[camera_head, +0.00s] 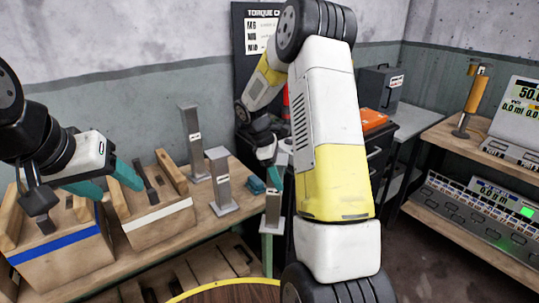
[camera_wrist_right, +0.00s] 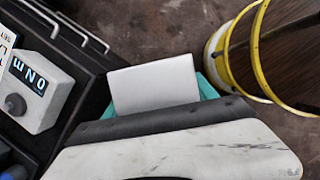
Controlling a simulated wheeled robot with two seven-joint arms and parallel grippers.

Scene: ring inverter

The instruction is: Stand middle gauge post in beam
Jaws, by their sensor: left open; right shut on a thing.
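Two grey gauge posts stand upright on the bench: a tall one (camera_head: 192,145) at the back and a shorter one (camera_head: 221,182) in front of it. A third, small grey post (camera_head: 273,207) is under my right gripper (camera_head: 270,172), which is shut on it near the bench's right end. In the right wrist view a pale flat plate (camera_wrist_right: 155,85) shows beyond the teal fingers; the grip itself is hidden. My left gripper (camera_head: 106,184) is open and empty, above the wooden boxes. I cannot make out a beam.
Wooden boxes with a blue stripe (camera_head: 58,246) and a white stripe (camera_head: 160,217) stand on the bench (camera_head: 215,236). A round yellow-rimmed top (camera_head: 225,291) is in front. Instruments fill the right shelf (camera_head: 450,215).

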